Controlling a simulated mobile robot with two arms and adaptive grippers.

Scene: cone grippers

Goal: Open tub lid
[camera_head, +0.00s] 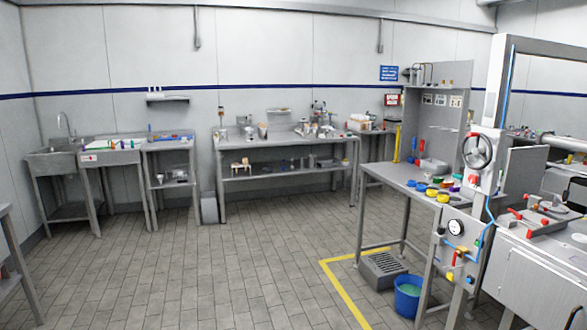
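Several small round tub-like things in blue, yellow and other colours stand on the grey metal table at the right; a yellow one (443,198) sits near its front edge and a blue one (421,187) lies behind it. They are too small to tell whether any has a lid. An open blue bucket (407,300) with greenish contents stands on the floor below. I cannot tell which of these is the tub. Neither of my grippers shows in this view.
A grey slatted box (382,268) stands beside the bucket, inside yellow floor tape (345,296). A machine with a handwheel (477,152) and gauge fills the right. A sink unit (58,165) and a long bench (287,177) line the back. The tiled floor in the middle is clear.

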